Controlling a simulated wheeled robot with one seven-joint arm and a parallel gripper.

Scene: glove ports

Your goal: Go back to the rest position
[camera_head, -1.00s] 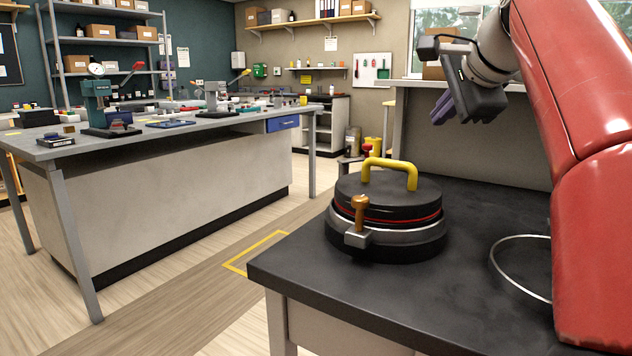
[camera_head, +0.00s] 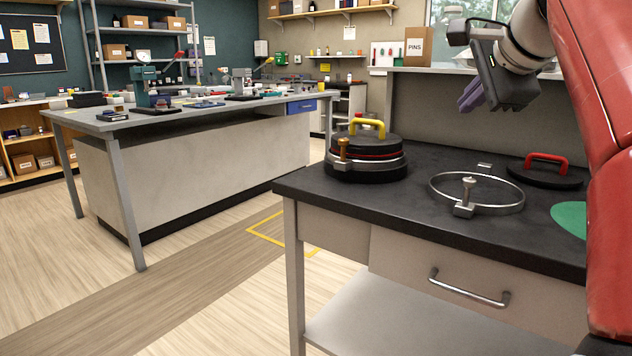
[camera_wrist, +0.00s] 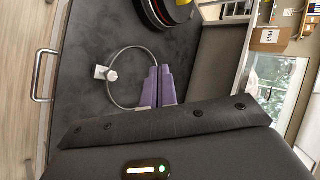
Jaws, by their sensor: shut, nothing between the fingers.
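My gripper (camera_head: 472,98) is at the upper right in the head view, raised above the black bench top and apart from everything on it. Its purple fingers (camera_wrist: 156,88) are together and empty in the wrist view. My red arm reaches down the right edge of the head view and hides part of the bench.
The black bench (camera_head: 420,168) holds a round black port with a yellow handle (camera_head: 368,128), a loose metal clamp ring (camera_head: 478,208), a black lid with a red handle (camera_head: 545,160) and a green disc (camera_head: 570,218). A long grey workbench (camera_head: 180,170) stands left. Open floor lies between.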

